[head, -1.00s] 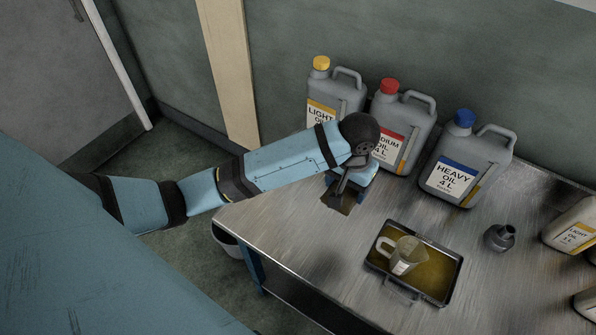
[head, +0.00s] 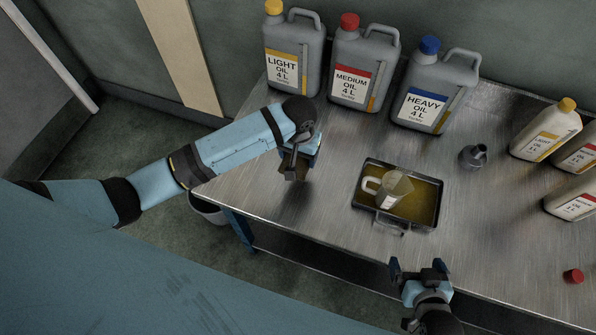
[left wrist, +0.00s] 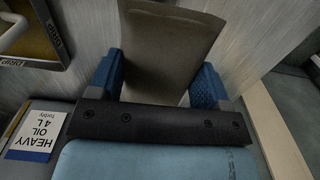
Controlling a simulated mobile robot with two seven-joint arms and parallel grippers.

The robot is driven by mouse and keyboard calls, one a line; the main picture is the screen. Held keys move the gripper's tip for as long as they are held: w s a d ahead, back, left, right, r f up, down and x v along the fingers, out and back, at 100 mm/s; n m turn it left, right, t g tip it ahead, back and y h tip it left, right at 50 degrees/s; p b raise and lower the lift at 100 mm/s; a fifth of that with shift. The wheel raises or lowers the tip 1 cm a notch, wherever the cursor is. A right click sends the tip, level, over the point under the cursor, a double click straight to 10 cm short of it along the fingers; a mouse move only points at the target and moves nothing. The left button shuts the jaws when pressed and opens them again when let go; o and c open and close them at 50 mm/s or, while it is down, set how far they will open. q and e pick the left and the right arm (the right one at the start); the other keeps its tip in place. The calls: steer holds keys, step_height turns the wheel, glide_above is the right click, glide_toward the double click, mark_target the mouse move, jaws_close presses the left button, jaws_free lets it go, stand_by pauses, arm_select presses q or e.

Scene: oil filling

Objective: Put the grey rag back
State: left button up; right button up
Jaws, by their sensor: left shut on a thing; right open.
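My left gripper (head: 297,168) is at the left part of the steel table, in front of the light oil jug. It is shut on the grey rag (left wrist: 168,48), a flat grey-brown piece between the two blue fingers in the left wrist view. In the head view only a small dark part of the rag (head: 291,187) shows below the gripper, and I cannot tell whether it touches the table. My right gripper (head: 418,268) is open and empty at the table's front edge, in front of the drip tray.
The drip tray (head: 437,213) holds a measuring jug (head: 394,190). Large grey jugs for light (head: 292,58), medium (head: 362,67) and heavy oil (head: 431,92) stand along the back. A grey funnel-like part (head: 472,157), white bottles (head: 545,132) and a red cap (head: 573,276) are at the right.

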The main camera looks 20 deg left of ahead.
arm_select(q)
step_height(320, 180, down, 10)
steer(key=shift+r, duration=0.1)
stand_by(0.4)
steer(key=o, duration=0.8)
steer(key=shift+f, duration=0.2)
steer(key=shift+o, duration=0.2)
steer(key=shift+r, duration=0.15)
